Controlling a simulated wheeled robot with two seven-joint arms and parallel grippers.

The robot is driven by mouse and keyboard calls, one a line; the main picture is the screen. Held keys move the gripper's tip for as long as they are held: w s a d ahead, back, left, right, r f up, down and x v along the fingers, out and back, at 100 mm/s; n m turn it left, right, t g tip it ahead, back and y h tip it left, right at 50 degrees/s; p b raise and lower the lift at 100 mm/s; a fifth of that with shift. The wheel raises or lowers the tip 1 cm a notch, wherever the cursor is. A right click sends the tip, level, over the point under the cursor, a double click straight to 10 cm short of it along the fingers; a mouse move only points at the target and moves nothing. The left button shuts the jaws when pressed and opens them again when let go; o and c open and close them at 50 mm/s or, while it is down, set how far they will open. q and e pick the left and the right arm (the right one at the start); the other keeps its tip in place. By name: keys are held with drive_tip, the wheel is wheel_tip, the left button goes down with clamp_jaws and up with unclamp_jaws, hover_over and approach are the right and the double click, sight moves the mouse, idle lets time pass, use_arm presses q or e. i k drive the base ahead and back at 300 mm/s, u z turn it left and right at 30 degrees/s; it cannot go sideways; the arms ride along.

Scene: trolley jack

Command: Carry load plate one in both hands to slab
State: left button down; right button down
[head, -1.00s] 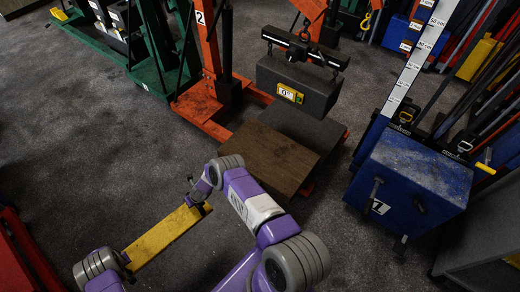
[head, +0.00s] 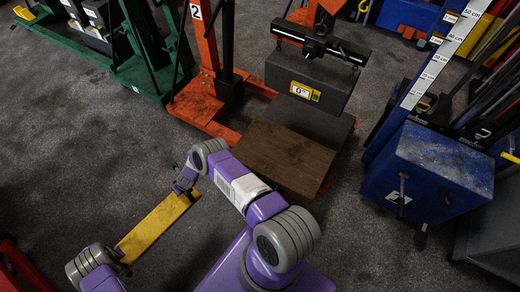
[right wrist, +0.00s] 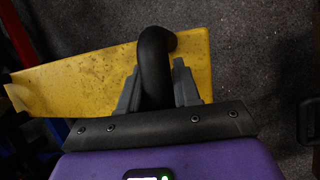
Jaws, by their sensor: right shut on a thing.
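Load plate one is a long yellow plate (head: 157,228), level and low at the lower left in the head view. It also shows in the right wrist view (right wrist: 80,78), with a thick black handle (right wrist: 155,65) near one end. My right gripper (right wrist: 158,88) is shut on that handle; in the head view it is at the plate's far end (head: 184,187). My left gripper (head: 120,258) is at the plate's near end; its fingers are too small and dark to read. A brown slab (head: 285,157) lies on the orange jack's base, to the right of the plate.
A dark block with a yellow label (head: 306,91) is right behind the slab, under a black lifting bar (head: 310,43). An orange jack (head: 204,100) stands behind. A blue box (head: 435,170) is at right, a green jack (head: 150,60) at upper left. Dark floor is clear at left.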

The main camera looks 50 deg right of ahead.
sight(281, 158)
drive_tip(key=i, duration=0.7)
drive_tip(key=z, duration=2.75)
drive_tip(key=i, duration=0.5)
drive_tip(key=u, duration=0.05)
